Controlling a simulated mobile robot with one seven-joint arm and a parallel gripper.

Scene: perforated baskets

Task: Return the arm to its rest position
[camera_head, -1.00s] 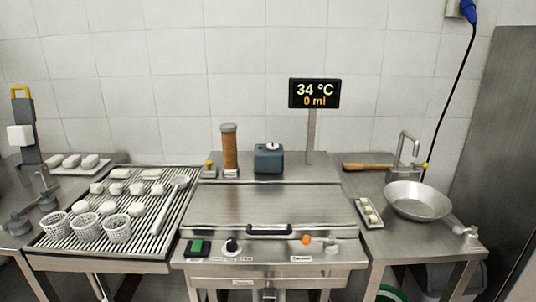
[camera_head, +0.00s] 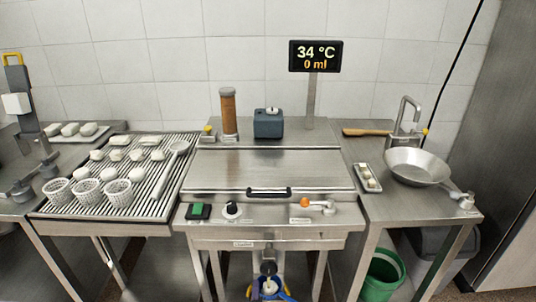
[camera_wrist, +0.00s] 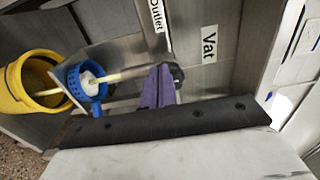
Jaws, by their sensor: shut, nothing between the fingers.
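My gripper (camera_wrist: 158,88) shows in the wrist view as purple fingers closed together, with nothing between them. It is in front of a steel face with labels reading "Outlet" and "Vat". A blue round strainer (camera_wrist: 87,82) and a yellow bucket (camera_wrist: 30,82) are to its left, apart from the fingers. My arm and gripper do not show in the head view, so the arm's overall pose is hidden.
In the head view, a closed steel vat (camera_head: 270,170) stands in the middle. A slatted table (camera_head: 165,190) with three white baskets is to its left. A steel pan (camera_head: 415,168) is on the right counter. A green bin (camera_head: 384,275) stands below.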

